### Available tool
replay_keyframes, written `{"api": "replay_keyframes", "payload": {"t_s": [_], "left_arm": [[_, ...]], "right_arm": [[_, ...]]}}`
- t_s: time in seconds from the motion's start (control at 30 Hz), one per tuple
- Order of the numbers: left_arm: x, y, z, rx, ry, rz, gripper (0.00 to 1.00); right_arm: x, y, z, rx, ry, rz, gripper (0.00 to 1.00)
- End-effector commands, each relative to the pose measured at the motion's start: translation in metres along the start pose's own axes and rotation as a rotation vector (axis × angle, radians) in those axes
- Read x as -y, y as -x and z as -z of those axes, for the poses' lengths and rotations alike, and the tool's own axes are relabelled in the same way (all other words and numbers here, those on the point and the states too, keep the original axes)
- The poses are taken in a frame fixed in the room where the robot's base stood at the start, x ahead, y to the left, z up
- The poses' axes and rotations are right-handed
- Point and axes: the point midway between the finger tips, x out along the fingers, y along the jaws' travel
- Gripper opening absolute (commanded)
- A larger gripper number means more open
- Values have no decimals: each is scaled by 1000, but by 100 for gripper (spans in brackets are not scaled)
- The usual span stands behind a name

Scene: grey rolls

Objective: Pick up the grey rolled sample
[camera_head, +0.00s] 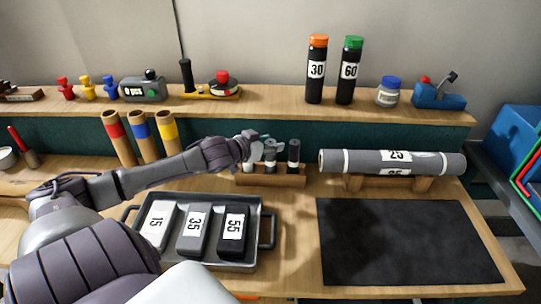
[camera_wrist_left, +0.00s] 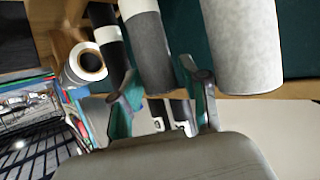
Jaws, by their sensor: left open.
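Small upright rolls stand in a row on a wooden holder (camera_head: 270,178) at the middle of the bench. The mid-grey roll (camera_head: 270,158) is the middle one, with the dark roll (camera_head: 293,152) to its right. A pale roll is mostly hidden behind my gripper in the head view. My left gripper (camera_head: 258,143) is open at the upper part of the rolls. In the left wrist view, the grey roll (camera_wrist_left: 154,55) lies between the open fingers (camera_wrist_left: 162,75), with the pale roll (camera_wrist_left: 240,45) to the right and the dark roll (camera_wrist_left: 107,42) to the left. Contact cannot be told.
A large grey roll (camera_head: 390,162) labelled 25 lies on a cradle at right. A black mat (camera_head: 405,240) lies bare in front. A metal tray (camera_head: 262,215) holds blocks labelled 15, 35 and 55. Three brown tubes (camera_head: 120,140) stand at left; a raised shelf (camera_head: 280,103) runs behind.

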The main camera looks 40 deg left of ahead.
Motion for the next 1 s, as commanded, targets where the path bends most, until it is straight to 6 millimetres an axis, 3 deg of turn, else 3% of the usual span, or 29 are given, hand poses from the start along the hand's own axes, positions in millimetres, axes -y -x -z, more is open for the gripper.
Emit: {"api": "replay_keyframes", "payload": {"t_s": [0.27, 0.53, 0.83, 1.0], "left_arm": [[0, -1, 0, 1, 1, 0, 43], [0, -1, 0, 1, 1, 0, 0], [0, -1, 1, 0, 0, -1, 0], [0, 4, 12, -2, -1, -1, 0]], "right_arm": [[2, 0, -2, 3, -1, 2, 40], [2, 0, -2, 4, -1, 2, 40], [2, 0, -3, 5, -1, 2, 40], [1, 0, -3, 5, -1, 1, 40]]}}
